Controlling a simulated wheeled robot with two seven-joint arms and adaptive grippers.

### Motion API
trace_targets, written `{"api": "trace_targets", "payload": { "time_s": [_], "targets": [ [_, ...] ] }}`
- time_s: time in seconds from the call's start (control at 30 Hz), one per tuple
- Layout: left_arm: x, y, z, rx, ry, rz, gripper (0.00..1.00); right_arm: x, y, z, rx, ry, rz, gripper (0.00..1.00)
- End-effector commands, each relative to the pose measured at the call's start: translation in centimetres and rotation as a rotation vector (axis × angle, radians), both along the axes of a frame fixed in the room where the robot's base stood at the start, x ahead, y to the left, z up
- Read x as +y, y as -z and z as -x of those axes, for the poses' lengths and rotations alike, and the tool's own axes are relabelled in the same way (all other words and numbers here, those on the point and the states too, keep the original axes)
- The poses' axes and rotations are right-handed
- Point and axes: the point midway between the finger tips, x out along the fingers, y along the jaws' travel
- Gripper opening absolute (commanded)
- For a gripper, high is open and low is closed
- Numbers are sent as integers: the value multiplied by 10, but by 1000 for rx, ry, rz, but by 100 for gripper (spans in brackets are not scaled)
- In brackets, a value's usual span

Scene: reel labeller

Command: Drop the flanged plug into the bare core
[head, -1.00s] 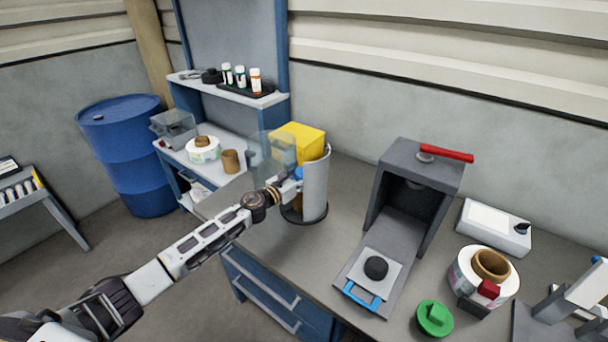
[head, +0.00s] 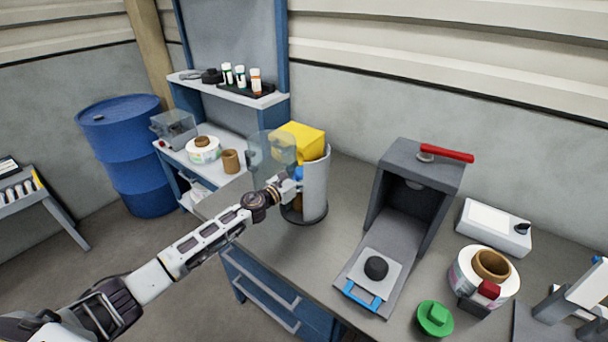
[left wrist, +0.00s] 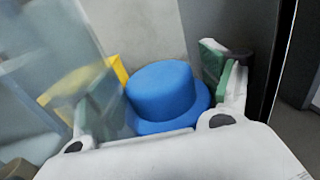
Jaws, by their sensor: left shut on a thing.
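The flanged plug is blue and hat-shaped, with a round crown over a wider flange. It fills the middle of the left wrist view (left wrist: 165,95), and a bit of blue shows in the head view (head: 298,173). My left gripper (head: 290,183) is shut on it, with green-padded fingers on either side, in front of a grey curved housing (head: 316,185). A brown patch, possibly the bare core (head: 297,201), shows below the plug; its rim and the plug's fit to it are hidden. My right gripper is out of view.
A clear guard (head: 268,150) and a yellow block (head: 300,140) stand close to my left gripper. A loose brown core (head: 231,161) stands on the left shelf. A grey press (head: 420,185), a green knobbed disc (head: 435,318) and a label reel (head: 468,272) are to the right.

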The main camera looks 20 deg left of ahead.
Motion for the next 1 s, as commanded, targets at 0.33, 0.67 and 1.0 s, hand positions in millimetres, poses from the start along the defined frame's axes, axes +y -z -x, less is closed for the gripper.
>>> {"api": "trace_targets", "payload": {
  "time_s": [0.33,0.67,1.0],
  "targets": [
    [0,4,0,0,0,0,54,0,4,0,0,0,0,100],
    [0,8,0,0,0,0,54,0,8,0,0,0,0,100],
    [0,12,0,0,0,0,54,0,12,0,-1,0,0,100]
  ]
}}
